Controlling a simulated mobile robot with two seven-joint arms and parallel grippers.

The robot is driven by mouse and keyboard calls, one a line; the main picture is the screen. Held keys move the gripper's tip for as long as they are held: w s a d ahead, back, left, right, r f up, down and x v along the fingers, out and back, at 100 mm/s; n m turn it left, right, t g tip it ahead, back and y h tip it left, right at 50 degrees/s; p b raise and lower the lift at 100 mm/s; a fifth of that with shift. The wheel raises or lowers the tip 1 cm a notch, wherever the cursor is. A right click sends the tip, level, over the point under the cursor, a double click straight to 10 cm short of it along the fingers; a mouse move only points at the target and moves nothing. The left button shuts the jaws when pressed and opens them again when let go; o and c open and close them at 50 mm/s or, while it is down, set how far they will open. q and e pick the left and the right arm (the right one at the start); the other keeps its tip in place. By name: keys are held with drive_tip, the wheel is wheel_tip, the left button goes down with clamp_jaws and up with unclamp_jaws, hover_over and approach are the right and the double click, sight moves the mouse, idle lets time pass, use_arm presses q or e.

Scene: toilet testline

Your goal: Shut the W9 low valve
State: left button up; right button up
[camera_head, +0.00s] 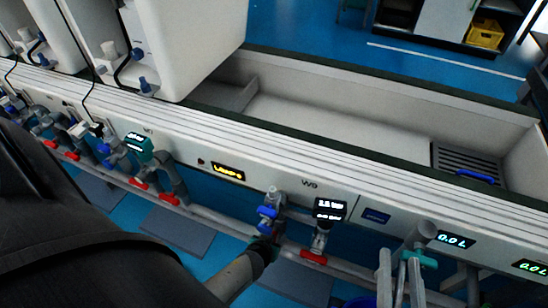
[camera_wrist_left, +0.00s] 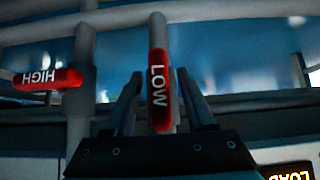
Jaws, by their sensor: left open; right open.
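The W9 low valve has a red handle marked LOW (camera_wrist_left: 158,90), seen in the left wrist view. It points along my left gripper (camera_wrist_left: 160,98) and lies between its two open fingers, with a gap showing on the right; contact on the left is unclear. In the head view my left gripper (camera_head: 264,248) is below the W9 label (camera_head: 309,184) and hides the low handle. The red HIGH handle (camera_wrist_left: 48,79) lies crosswise to the left in the wrist view; in the head view a red handle (camera_head: 313,256) shows right of my gripper. My right gripper (camera_head: 400,268) is open and empty.
Grey pipes (camera_head: 215,218) run along the bench front (camera_head: 270,165). Blue-handled fittings (camera_head: 267,212) and a small display (camera_head: 329,208) stand close above my left gripper. More red handles (camera_head: 170,199) are to the left. Grey floor plates (camera_head: 180,232) lie below.

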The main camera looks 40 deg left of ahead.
use_arm(q)
drive_tip(key=shift+c, duration=0.3)
clamp_jaws()
idle(0.3)
